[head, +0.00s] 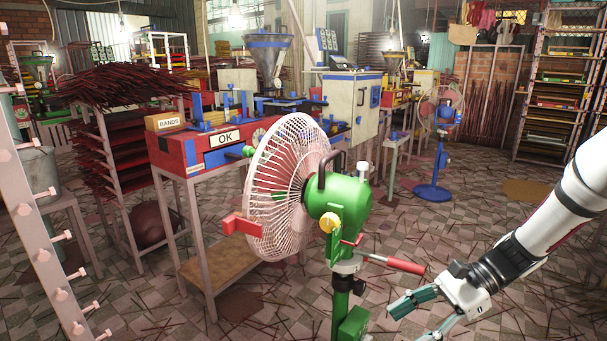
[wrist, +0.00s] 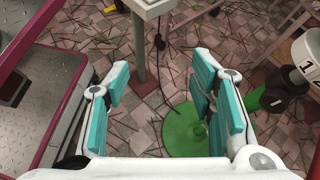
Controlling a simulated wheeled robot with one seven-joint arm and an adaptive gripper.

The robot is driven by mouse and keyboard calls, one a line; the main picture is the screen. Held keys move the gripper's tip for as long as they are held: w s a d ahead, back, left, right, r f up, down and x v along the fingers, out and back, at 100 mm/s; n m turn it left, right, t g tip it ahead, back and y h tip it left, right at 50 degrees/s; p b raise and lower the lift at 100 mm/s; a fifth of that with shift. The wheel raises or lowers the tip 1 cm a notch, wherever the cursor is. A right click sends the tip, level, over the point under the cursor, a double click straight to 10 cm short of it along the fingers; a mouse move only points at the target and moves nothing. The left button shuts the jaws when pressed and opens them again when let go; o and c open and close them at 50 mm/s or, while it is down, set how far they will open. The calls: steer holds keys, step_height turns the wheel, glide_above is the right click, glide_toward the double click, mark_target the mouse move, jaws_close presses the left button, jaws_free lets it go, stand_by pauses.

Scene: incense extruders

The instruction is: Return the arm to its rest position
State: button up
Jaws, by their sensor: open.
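My gripper (head: 421,317) shows at the lower right of the head view, at the end of my white arm. Its teal-padded fingers are apart with nothing between them. In the wrist view my gripper (wrist: 165,100) is also open, with the patterned floor and part of a green round base (wrist: 186,132) visible beyond the fingers. The green pedestal fan (head: 340,205) with a white cage stands left of my gripper. Its red-handled lever (head: 405,264) points toward my gripper, and a gap shows between them.
A workbench (head: 198,158) with an OK sign and a BANDS box (head: 165,122) stands behind the fan. A blue fan (head: 433,192) stands farther back. A shelf rack (head: 563,85) is at the far right. Open floor strewn with sticks lies right of the green fan.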

steer(key=s+a+r+n+g+h, duration=0.1)
steer(key=s+a+r+n+h, duration=0.3)
steer(key=s+r+n+h, duration=0.65)
steer(key=s+d+r+n+t, duration=0.1)
steer(key=s+r+n+t, duration=0.1)
steer(key=s, duration=0.6)
steer(key=s+d+r+n+t, duration=0.1)
steer(key=s+d+r+n, duration=0.1)
steer(key=s, duration=0.7)
step_height(320, 180, up, 35)
steer(key=t+p, duration=0.4)
steer(key=p, duration=2.9)
steer(key=shift+d+r+h+p, duration=0.15)
steer(key=shift+r+h+p, duration=0.05)
steer(key=shift+h+p, duration=0.2)
steer(key=shift+w+n, duration=0.1)
steer(key=shift+n, duration=0.15)
